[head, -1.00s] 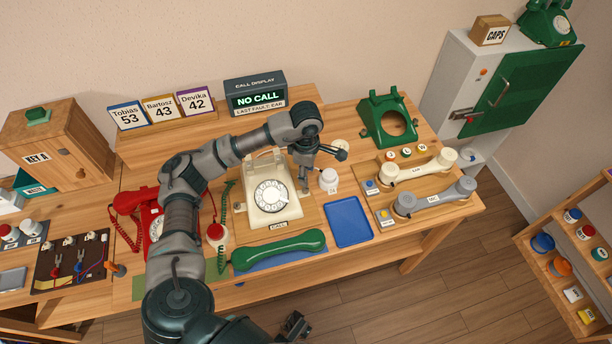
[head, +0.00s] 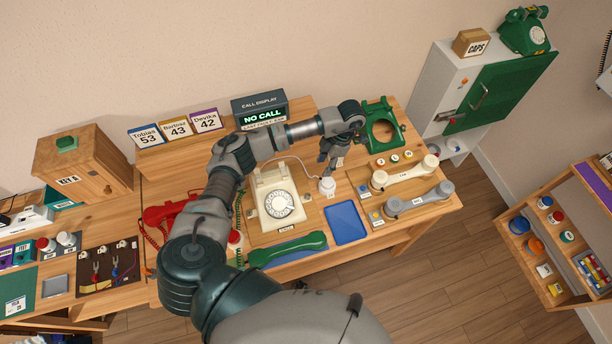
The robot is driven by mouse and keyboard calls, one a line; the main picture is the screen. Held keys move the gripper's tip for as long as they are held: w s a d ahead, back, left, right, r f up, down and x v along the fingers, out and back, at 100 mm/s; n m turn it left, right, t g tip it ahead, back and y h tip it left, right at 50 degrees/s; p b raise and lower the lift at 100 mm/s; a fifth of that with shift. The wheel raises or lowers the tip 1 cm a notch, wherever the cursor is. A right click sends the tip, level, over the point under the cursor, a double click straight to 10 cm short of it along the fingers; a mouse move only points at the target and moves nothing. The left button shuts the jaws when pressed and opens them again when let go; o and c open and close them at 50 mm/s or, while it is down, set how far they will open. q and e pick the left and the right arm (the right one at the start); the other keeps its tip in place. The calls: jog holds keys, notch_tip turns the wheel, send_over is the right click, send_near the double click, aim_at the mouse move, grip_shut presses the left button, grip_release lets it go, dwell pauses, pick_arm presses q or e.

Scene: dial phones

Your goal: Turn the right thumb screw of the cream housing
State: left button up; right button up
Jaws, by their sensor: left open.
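The cream housing (head: 264,222) is a dial phone body with a white dial, standing in the middle of the bench. Its right thumb screw is too small to make out clearly at its right side. My left gripper (head: 325,166) is open, up and to the right of the housing and apart from it. It hangs just behind and above a small white jar (head: 327,187), and I cannot tell whether it touches the jar. My left arm passes over the back of the housing. My right gripper is not in view.
A green handset (head: 288,249) lies in front of the housing and a blue tray (head: 345,222) to its right. A green phone shell (head: 381,112) stands behind right. A cream handset (head: 404,174) and grey handset (head: 418,200) lie farther right. A red phone (head: 165,213) is left.

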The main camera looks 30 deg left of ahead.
pick_arm(q)
jog(key=d+r+n+p, duration=0.1)
jog(key=p, duration=0.1)
send_near(308, 195)
jog(key=shift+g+y, duration=0.3)
jog(key=x, duration=0.8)
jog(key=shift+w+d+f, duration=0.15)
jog(key=shift+w+f, duration=0.05)
jog(key=shift+w, duration=0.05)
jog(key=shift+s+d+f, duration=0.1)
jog(key=shift+s+f, duration=0.05)
jog(key=shift+f, duration=0.3)
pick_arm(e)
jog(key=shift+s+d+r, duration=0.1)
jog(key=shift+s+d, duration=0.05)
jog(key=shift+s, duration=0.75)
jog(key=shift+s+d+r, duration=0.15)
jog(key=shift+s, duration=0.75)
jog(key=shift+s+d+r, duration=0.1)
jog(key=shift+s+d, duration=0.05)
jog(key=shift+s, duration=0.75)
pick_arm(q)
grip_shut()
